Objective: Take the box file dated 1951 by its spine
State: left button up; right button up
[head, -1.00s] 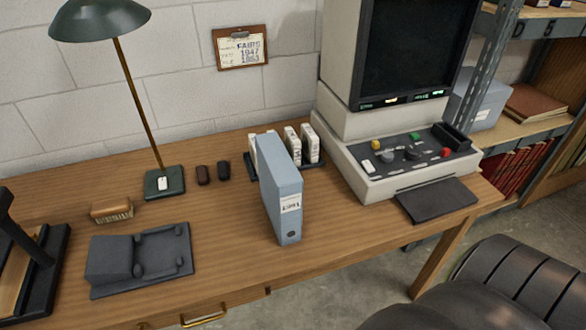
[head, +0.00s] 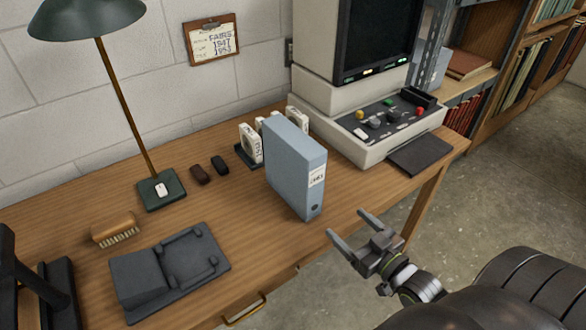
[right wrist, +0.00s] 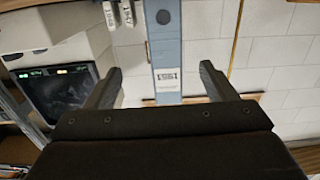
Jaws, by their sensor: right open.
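The blue-grey box file (head: 293,165) stands upright on the wooden desk, its spine facing the front edge. The white spine label is small in the head view; in the right wrist view, where the file (right wrist: 167,52) hangs from the top of the picture, it seems to read 1951. A dark finger hole shows on the spine. My right gripper (head: 348,224) is open and empty, in front of and below the spine, apart from it. In the wrist view its fingers lie on either side of the spine's line.
White labelled boxes (head: 251,143) stand in a dark rack behind the file. A reader machine (head: 385,125) is at the right. A lamp (head: 161,188), a brush (head: 114,229) and a dark grey device (head: 170,270) are to the left. The desk's front edge is near my right gripper.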

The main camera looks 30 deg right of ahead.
aim_at(316, 192)
jog(key=w, duration=0.4)
jog(key=w+a+r, duration=0.1)
jog(key=w, duration=0.7)
jog(key=shift+a+r+b, duration=0.2)
jog(key=shift+a+b, duration=0.1)
jog(key=shift+a, duration=0.1)
jog(key=w, duration=0.3)
jog(key=w+r, duration=0.1)
jog(key=w, duration=0.1)
jog(key=shift+w+a+p, duration=0.15)
jog(key=shift+a+p, duration=0.1)
jog(key=shift+p, duration=0.15)
jog(key=shift+r, duration=0.15)
jog(key=c, duration=1.4)
